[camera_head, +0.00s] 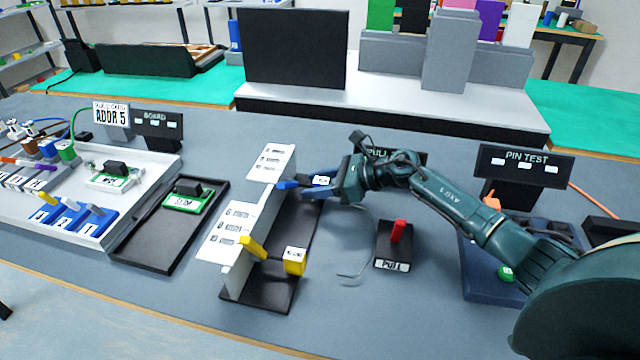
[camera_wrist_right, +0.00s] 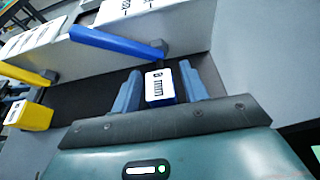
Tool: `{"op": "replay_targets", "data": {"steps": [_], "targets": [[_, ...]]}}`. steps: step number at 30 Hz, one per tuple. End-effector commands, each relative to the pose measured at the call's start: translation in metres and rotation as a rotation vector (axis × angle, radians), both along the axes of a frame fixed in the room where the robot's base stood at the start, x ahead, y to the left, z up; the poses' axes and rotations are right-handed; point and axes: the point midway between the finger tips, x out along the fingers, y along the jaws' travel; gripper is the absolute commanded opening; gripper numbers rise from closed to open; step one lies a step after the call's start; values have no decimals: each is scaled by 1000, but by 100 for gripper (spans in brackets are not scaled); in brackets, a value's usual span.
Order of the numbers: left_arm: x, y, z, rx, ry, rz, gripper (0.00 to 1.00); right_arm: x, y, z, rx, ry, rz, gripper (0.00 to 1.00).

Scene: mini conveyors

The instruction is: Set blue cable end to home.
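The blue cable end (camera_head: 320,181) is a small blue block with a white label at the far end of the black stand in the middle of the table. In the right wrist view the blue block (camera_wrist_right: 162,88) lies between the two fingers of my right gripper (camera_wrist_right: 161,80), with narrow gaps seeming to show on both sides. My right gripper (camera_head: 318,191) is open around it. A blue bar (camera_head: 288,184) sticks out of the white slotted panel (camera_head: 232,232) just left of it; it also shows in the right wrist view (camera_wrist_right: 112,41). My left gripper is out of view.
On the same stand, a yellow bar (camera_head: 252,247) and a yellow labelled block (camera_head: 294,262) stand nearer the front. A black PULL fixture with a red post (camera_head: 398,231) is to the right. A black tray (camera_head: 150,245) lies left. The front of the table is clear.

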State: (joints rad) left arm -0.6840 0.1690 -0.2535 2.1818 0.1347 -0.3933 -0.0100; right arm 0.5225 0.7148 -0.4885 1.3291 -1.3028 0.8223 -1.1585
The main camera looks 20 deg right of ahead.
Motion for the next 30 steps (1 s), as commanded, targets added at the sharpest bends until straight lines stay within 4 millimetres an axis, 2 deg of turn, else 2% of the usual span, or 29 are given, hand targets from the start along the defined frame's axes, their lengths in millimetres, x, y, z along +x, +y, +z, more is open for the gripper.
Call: {"op": "replay_targets", "data": {"steps": [11, 14, 24, 30], "targets": [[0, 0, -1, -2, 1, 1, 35, -4, -7, 2, -3, 0, -1, 47], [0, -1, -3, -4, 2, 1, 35, -12, -18, 6, -6, 1, -1, 47], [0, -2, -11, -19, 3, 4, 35, -54, -72, 33, -6, 4, -2, 47], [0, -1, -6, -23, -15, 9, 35, -69, -92, 45, -5, 2, -1, 47]]}}
